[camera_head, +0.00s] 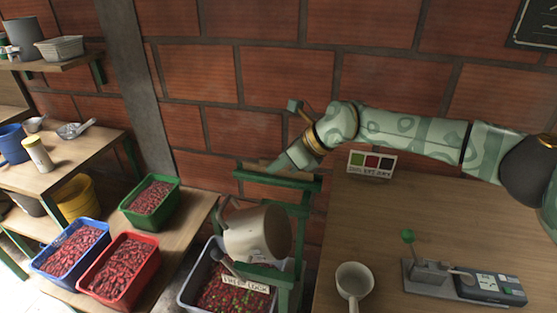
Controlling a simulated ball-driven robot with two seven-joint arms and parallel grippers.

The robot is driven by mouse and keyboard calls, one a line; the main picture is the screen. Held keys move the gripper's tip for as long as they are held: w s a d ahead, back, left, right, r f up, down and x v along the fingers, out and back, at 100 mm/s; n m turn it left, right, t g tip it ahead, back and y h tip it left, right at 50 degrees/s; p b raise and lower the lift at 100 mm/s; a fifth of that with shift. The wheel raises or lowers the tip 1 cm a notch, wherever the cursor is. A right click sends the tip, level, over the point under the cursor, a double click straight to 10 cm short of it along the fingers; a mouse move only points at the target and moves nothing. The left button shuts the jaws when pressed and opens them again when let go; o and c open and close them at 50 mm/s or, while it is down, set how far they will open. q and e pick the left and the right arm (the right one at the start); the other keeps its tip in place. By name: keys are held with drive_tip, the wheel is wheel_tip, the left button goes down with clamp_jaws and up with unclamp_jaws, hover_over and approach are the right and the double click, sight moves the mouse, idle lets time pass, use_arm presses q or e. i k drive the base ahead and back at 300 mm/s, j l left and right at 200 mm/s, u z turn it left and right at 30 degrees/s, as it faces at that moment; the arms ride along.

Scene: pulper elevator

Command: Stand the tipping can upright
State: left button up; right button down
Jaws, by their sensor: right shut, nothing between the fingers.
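The tipping can (258,234) is a cream-coloured can with a handle on its left side. It hangs tilted in a green frame (303,212), above a grey bin (190,298) of red coffee cherries. A small grey lever (226,263) and a label (246,285) that seems to end in "LOCK" sit just below the can. My right gripper (276,167) is shut and empty. It is above the can, close to the top bar of the frame; I cannot tell whether it touches the bar. My left gripper is out of view.
Red (120,287), blue (45,262) and green (130,218) crates of cherries stand on the left bench. The right table (420,220) holds a cream scoop (354,282), a small device (490,288) and a colour card (371,164); its middle is clear. A brick wall closes the back.

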sight(262, 234)
drive_tip(key=k+j, duration=0.75)
drive_tip(key=j, duration=0.25)
